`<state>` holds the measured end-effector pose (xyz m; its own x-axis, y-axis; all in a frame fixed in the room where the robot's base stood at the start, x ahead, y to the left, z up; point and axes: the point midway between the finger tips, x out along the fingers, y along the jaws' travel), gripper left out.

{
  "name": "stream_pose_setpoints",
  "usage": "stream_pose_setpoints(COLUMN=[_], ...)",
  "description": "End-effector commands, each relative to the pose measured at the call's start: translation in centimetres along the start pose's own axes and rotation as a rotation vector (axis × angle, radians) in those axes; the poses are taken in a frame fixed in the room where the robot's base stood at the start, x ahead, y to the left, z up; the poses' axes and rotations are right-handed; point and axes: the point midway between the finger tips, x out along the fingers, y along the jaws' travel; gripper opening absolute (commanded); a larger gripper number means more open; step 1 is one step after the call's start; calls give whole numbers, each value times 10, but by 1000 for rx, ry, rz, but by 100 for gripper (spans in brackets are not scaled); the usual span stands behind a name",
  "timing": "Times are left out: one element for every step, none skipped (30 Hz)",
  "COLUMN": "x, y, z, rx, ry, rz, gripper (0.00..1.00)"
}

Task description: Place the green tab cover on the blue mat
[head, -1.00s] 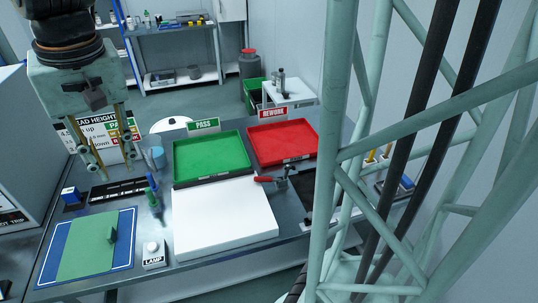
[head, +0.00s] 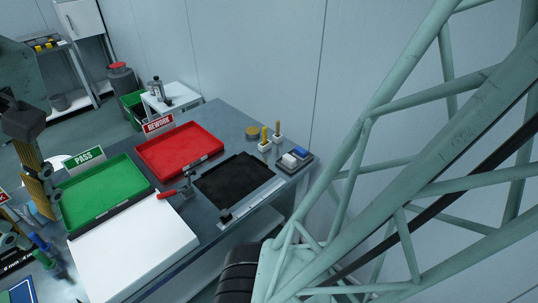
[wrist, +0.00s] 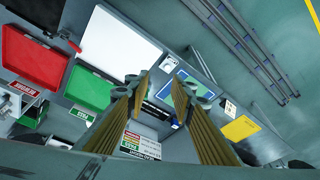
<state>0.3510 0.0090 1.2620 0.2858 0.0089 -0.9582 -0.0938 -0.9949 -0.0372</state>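The green tab cover (head: 20,293) shows only as a small piece at the bottom left corner of the head view, cut off by the frame. In the wrist view the blue mat (wrist: 166,92) lies beyond my fingers, partly hidden by them, with green on its surface. My gripper (wrist: 162,85) is open, with a clear gap between its two gold fingers and nothing held. It is above the bench and apart from the mat. In the head view the gripper is partly cut off at the left edge.
A white board (head: 132,245) lies beside a green PASS tray (head: 102,190) and a red REWORK tray (head: 180,148). A red-handled clamp (head: 175,192) stands at the board's corner. A black pad (head: 235,182) lies farther right. A yellow sheet (wrist: 241,128) shows in the wrist view.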

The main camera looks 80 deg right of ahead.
Motion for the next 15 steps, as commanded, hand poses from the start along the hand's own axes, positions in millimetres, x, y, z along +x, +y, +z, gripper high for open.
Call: stream_pose_setpoints(x=[-4,-6,-8,-10,-11,-13,-15,-16,-17,-18,-19,-20,-20,-21,-21], y=[2,3,4,5,6,8,8,9,10,11,12,12,13,14,14], z=[8,12,18,23,27,33,38,43,49,53,57,61,64,67,70], rx=[-9,-14,-22,-29,-35,-43,-48,-53,-60,-64,-68,-73,-77,-80,-83], ry=[9,11,15,18,21,26,29,31,35,37,39,42,43,45,47], rz=[0,1,1,1,1,1,1,1,1,1,1,1,1,2,3], gripper=[22,22,22,22,22,22,22,22,22,22,22,22,22,22,22])
